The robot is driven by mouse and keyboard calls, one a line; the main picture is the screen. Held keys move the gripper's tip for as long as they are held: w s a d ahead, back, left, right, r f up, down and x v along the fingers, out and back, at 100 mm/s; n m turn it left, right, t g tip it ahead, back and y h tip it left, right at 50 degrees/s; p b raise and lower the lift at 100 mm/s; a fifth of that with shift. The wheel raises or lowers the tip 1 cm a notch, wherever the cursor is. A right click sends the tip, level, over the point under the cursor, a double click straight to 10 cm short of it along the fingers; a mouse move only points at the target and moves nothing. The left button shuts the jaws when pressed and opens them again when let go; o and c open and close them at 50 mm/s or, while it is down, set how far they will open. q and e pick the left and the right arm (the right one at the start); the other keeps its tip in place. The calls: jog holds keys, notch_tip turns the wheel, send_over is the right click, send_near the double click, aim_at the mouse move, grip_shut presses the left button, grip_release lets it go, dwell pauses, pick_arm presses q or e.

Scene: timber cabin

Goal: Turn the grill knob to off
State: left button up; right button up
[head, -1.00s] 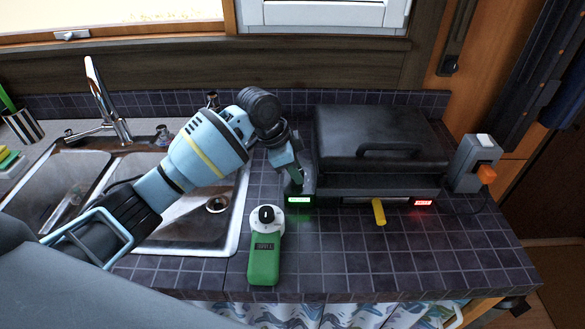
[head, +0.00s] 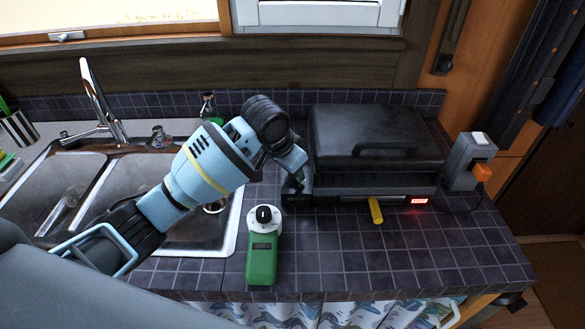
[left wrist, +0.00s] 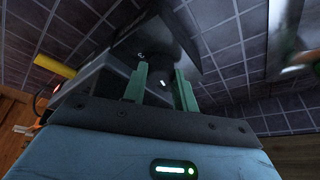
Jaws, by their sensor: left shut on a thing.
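The black grill (head: 375,135) stands closed on the tiled counter, with a handle on its lid. My left gripper (head: 293,186) is at the grill's left front corner, pointing down. In the left wrist view my two green fingertips (left wrist: 162,88) are close on either side of a dark knob (left wrist: 163,76) with a small white mark. The gripper is shut on this knob. In the head view the gripper hides the knob, and its setting is not readable. The grill's left front panel is dark; a red display (head: 418,201) glows at the right front. My right gripper is not in view.
A green handheld device (head: 262,262) with a black dial lies on the counter before the grill. A yellow tab (head: 376,210) sticks out of the grill's front. A grey box with an orange switch (head: 482,172) stands right. A sink with a tap (head: 100,105) is left.

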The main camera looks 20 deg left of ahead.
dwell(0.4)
pick_arm(q)
jog(key=o, duration=1)
jog(key=shift+r, duration=0.1)
jog(key=shift+v, duration=3.8)
